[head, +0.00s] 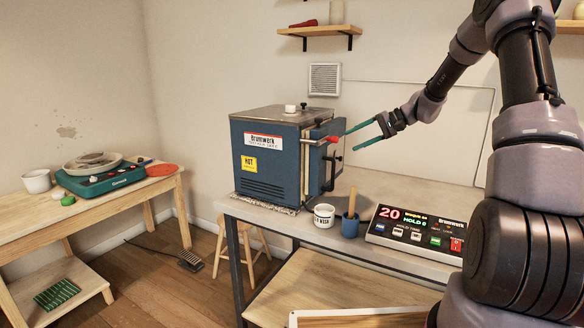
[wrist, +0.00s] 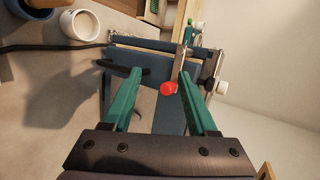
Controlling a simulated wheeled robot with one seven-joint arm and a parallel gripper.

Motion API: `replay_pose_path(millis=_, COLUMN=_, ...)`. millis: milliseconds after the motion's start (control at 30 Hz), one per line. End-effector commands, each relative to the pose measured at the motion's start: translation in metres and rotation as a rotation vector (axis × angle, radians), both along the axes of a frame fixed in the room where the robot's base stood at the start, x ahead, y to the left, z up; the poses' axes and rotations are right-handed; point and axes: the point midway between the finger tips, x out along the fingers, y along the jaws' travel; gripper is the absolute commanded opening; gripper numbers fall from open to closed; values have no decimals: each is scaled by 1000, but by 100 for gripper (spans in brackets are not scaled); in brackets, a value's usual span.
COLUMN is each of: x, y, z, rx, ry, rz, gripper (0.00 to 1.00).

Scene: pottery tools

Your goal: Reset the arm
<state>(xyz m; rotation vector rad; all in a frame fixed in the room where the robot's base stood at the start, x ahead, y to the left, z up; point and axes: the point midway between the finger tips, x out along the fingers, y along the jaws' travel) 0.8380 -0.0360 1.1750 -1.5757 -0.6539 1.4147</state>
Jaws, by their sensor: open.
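My gripper (head: 362,132) is open and empty, with two teal fingers pointing left toward the kiln. In the wrist view the gripper (wrist: 160,85) shows its two fingers spread apart. The blue kiln (head: 270,155) stands on the grey table, with a white label, a yellow label and a red-knobbed handle (head: 329,139) on its right side. The red knob (wrist: 168,89) shows between the finger tips in the wrist view; I cannot tell how far off it is. My arm comes down from the upper right.
A white mug (head: 324,216), a blue cup (head: 350,225) with a wooden tool and a control box (head: 415,232) reading 20 stand on the grey table (head: 385,190). A wooden table (head: 25,225) with a pottery wheel (head: 100,175) is at left. A shelf (head: 319,31) hangs above the kiln.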

Motion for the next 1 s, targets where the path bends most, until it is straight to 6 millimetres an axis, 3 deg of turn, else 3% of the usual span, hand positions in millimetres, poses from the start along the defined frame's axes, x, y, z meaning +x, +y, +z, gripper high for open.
replay_pose_path(millis=33, x=-17, y=8, z=17, rx=-61, ry=-2, rz=16, gripper=58)
replay_pose_path(millis=200, x=-75, y=22, z=58, rx=-254, ry=11, rz=30, gripper=58)
replay_pose_path(millis=500, x=-185, y=23, z=117, rx=-542, ry=-36, rz=-38, gripper=58)
replay_pose_path(millis=800, x=-294, y=3, z=150, rx=-723, ry=-150, rz=-184, gripper=58)
replay_pose_path(millis=1000, x=-347, y=-13, z=154, rx=-770, ry=-229, rz=-280, gripper=58)
